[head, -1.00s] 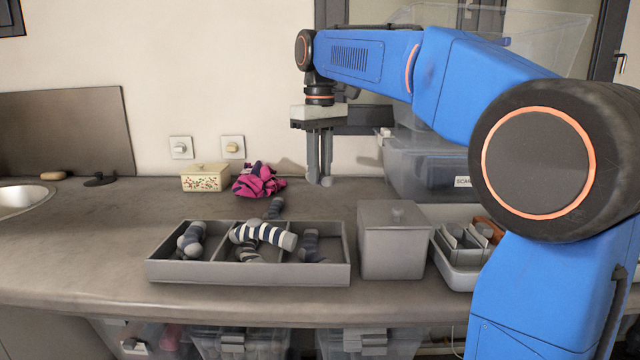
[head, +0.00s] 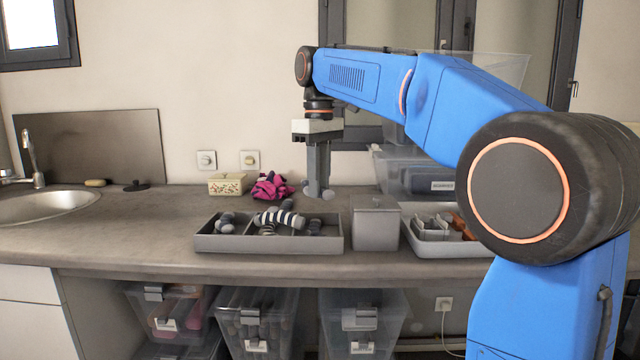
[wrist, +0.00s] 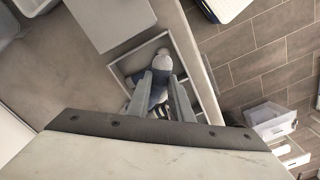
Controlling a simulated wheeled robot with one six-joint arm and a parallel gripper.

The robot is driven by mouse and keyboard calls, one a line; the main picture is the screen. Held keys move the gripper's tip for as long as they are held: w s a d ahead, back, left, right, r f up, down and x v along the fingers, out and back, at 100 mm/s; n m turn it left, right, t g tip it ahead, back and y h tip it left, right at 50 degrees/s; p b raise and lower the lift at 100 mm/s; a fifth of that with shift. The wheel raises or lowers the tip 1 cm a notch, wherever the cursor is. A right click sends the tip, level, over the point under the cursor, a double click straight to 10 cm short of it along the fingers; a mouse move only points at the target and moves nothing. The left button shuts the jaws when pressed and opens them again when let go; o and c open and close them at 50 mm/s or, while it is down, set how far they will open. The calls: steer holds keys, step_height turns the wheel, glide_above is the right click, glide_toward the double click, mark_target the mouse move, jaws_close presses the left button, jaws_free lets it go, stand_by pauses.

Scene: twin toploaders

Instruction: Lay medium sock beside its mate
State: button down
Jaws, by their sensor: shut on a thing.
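My gripper (head: 319,188) is shut on a blue-grey sock with a pale end (wrist: 158,84), held in the air above the counter. In the head view only small grey ends of it show at the fingertips. A grey three-compartment tray (head: 268,245) stands below. A navy-and-white striped sock (head: 280,218) lies across its middle compartment, with another striped one partly hidden under it. I cannot tell which is the mate.
A lidded grey box (head: 376,230) stands right of the tray, then a pale tray (head: 412,238) with several items. Behind are a dark sock-like piece (head: 287,204), pink cloth (head: 271,188) and a floral box (head: 227,184).

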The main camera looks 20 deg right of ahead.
steer(key=shift+f, duration=3.15)
steer(key=c, duration=1.5)
jaws_free()
steer(key=shift+r, duration=0.1)
